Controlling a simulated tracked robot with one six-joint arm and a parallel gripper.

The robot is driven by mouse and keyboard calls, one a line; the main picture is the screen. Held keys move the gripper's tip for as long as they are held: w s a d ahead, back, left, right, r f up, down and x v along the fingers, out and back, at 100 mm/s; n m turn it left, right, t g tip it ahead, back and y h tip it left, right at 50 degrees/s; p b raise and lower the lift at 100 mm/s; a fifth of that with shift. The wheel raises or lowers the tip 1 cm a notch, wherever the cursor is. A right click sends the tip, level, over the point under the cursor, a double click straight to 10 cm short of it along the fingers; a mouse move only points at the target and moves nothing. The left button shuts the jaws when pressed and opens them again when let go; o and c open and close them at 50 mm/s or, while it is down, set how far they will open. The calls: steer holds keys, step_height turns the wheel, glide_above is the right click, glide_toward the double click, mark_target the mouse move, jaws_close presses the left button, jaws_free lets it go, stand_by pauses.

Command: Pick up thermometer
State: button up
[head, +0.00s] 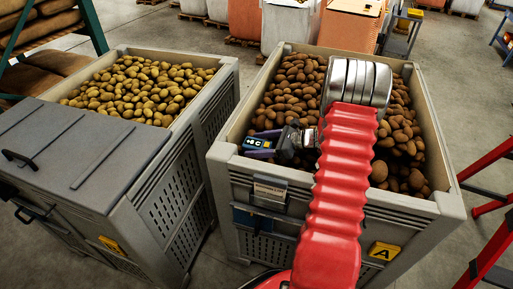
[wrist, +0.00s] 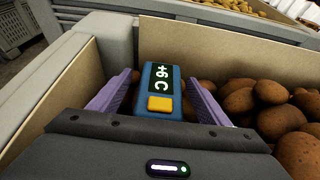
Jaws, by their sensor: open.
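The thermometer is a blue block (head: 254,143) with a dark display reading "+6 C", near the front left corner of the right-hand potato crate. In the wrist view the thermometer (wrist: 161,88) also shows a yellow button at its near end. My gripper (wrist: 157,90) is open, with its two purple fingers on either side of the thermometer and narrow gaps showing. In the head view my gripper (head: 259,147) is at the same corner, reached by my red arm. What the thermometer rests on is hidden.
The right-hand crate (head: 450,204), with a yellow A label, holds brown potatoes (head: 288,85). Its walls rise close around my gripper. A second crate (head: 226,88) with a half-covering grey lid (head: 75,150) stands left. A red frame (head: 490,262) stands at right.

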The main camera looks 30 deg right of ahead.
mark_target(257, 143)
steer(key=shift+c, duration=0.7)
steer(key=c, duration=1.2)
steer(key=shift+r, duration=0.15)
step_height(257, 143, up, 10)
steer(key=shift+f, duration=0.1)
